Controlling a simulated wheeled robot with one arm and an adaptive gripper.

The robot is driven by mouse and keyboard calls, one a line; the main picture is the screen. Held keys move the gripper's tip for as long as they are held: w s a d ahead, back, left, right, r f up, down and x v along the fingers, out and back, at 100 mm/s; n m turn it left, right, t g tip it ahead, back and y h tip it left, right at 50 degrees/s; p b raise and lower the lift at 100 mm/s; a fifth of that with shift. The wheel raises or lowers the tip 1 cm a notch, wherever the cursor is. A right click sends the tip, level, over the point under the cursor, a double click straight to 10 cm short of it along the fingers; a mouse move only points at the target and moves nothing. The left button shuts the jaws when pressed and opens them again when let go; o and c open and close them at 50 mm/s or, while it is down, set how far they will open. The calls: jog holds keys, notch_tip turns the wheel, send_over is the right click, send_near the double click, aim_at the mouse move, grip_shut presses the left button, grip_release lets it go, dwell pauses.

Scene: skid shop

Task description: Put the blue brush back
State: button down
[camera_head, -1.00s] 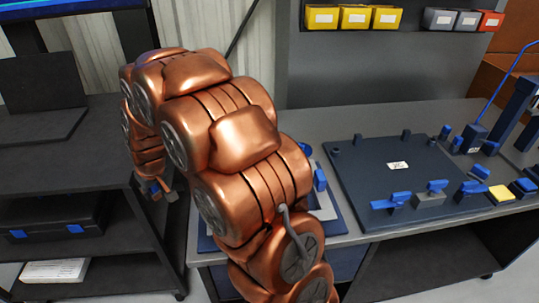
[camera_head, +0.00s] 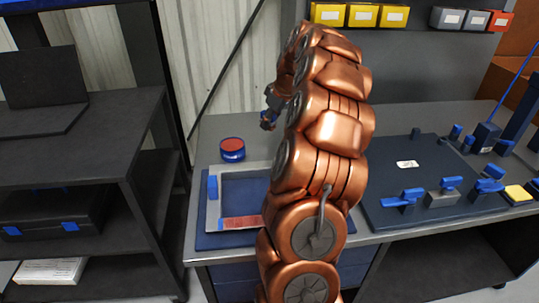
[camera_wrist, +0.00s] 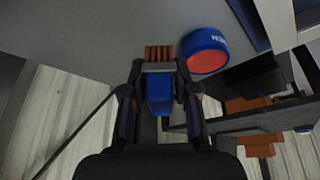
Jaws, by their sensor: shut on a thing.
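My gripper (camera_head: 269,117) is raised above the workbench, left of my arm in the head view, and looks small there. In the wrist view my gripper (camera_wrist: 160,82) is shut on the blue brush (camera_wrist: 158,94). The brush has a blue handle between the fingers, a pale metal band and brown bristles pointing to the top of the picture. The brush is held clear of the bench. In the head view it is too small and dark to make out well.
A blue tin with a red top (camera_head: 232,150) stands on the workbench (camera_head: 210,133). In front, a grey frame (camera_head: 213,215) lies on a blue mat, partly hidden by my arm. A dark plate (camera_head: 405,180) with blue clamps is right. A dark shelf cart (camera_head: 95,135) stands left, across a gap.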

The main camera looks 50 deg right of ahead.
aim_at(267, 152)
jog(key=shift+s+d+f, duration=0.1)
jog(key=shift+f, duration=0.15)
jog(key=shift+f+p, duration=0.6)
jog(key=shift+f, duration=4.1)
jog(key=shift+f, duration=0.2)
jog(key=c, duration=0.9)
grip_release()
jog(key=shift+o, duration=0.2)
jog(key=shift+r, duration=0.1)
